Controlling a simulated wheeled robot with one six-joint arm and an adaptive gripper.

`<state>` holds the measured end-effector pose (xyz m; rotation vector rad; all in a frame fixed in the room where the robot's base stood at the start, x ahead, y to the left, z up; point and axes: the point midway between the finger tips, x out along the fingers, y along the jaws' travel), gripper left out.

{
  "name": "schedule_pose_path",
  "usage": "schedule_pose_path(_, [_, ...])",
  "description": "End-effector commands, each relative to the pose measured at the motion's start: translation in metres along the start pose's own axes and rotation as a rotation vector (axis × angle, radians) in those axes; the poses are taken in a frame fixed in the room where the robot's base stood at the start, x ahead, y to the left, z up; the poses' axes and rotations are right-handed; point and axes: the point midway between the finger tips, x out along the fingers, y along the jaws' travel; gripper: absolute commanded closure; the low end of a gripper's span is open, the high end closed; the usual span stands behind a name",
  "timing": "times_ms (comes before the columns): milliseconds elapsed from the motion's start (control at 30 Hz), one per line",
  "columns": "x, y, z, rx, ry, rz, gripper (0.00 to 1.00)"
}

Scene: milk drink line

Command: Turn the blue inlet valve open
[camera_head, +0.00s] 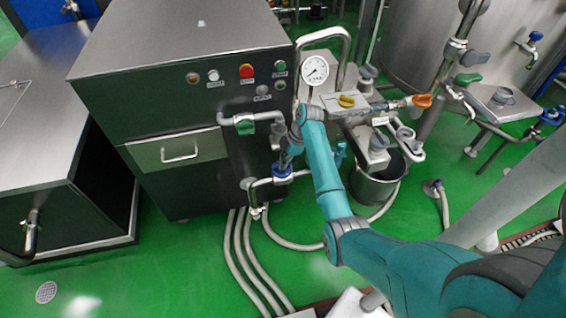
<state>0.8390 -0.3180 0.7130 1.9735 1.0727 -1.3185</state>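A blue valve (282,171) sits on a steel pipe at the front right of the dark cabinet. My teal arm reaches in from the lower right and bends at the wrist. My gripper (287,158) appears to point down just above the blue valve. It is small and dark here, so I cannot tell whether its fingers touch the valve or how far apart they are. The valve's handle is partly hidden by the gripper, and its turn position cannot be read.
A green-handled valve (246,124) is on the pipe to the left. The dark cabinet (190,90) has buttons and a drawer (178,150). A bucket (372,186) and hoses (245,262) are on the green floor.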

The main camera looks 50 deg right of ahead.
Motion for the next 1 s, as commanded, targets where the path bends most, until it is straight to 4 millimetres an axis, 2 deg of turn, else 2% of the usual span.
schedule_pose_path(33, [0.001, -0.001, 0.001, 0.001, -0.001, -0.001, 0.76])
schedule_pose_path(100, [0.000, 0.000, 0.001, 0.001, -0.001, -0.001, 0.61])
schedule_pose_path(467, [-0.004, 0.000, 0.000, 0.001, -0.001, 0.001, 0.61])
schedule_pose_path(800, [-0.053, 0.001, 0.001, 0.001, -0.001, 0.003, 0.61])
schedule_pose_path(1000, [-0.071, 0.000, 0.001, 0.001, 0.000, 0.001, 0.61])
